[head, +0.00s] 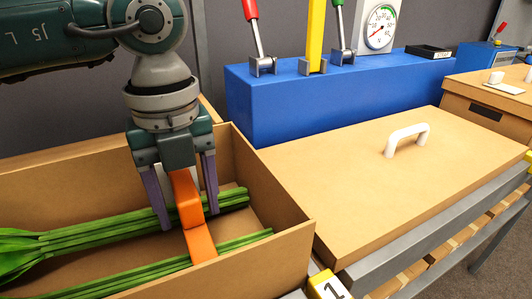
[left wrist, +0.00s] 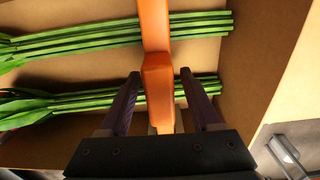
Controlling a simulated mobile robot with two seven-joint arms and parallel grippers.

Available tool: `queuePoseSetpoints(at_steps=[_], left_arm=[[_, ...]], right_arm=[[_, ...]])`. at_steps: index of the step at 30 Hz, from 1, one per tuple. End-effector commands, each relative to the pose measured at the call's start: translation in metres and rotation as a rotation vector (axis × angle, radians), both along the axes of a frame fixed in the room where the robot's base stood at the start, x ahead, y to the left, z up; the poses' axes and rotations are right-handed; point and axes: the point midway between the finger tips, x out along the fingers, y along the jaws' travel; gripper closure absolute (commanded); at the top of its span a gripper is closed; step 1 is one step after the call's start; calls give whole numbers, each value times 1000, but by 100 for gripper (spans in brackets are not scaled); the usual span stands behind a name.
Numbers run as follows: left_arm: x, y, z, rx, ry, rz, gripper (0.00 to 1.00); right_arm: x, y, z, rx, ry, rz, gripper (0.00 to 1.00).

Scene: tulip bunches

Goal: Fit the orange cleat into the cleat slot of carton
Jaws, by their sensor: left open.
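The orange cleat (head: 201,243) is a bar with a raised block in its middle. It lies crosswise over the green tulip stems (head: 110,233) inside the open cardboard carton (head: 270,262). My left gripper (head: 188,220) points down into the carton with its purple fingers apart, one on each side of the cleat's block. In the left wrist view, the cleat (left wrist: 155,30) runs between the open fingers (left wrist: 159,74), with a gap visible beside it. The cleat's far end is hidden by the gripper, and I cannot make out the slot. My right gripper is not in view.
A closed box lid with a white handle (head: 407,139) lies right of the carton. Behind it stands a blue block (head: 330,105) with levers and a gauge (head: 380,27).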

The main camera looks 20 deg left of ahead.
Motion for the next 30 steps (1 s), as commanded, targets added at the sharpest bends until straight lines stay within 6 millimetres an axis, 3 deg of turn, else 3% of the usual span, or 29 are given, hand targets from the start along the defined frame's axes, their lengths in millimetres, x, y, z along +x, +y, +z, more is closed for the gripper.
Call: queuePoseSetpoints(at_steps=[5,12,18,30], left_arm=[[1,0,23,0,-4,-1,36],[2,0,78,-1,-7,-1,36],[1,0,111,-1,-4,1,36],[0,0,123,-1,-1,0,36]], right_arm=[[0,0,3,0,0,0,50],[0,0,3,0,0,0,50],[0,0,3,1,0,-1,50],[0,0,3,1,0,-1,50]])
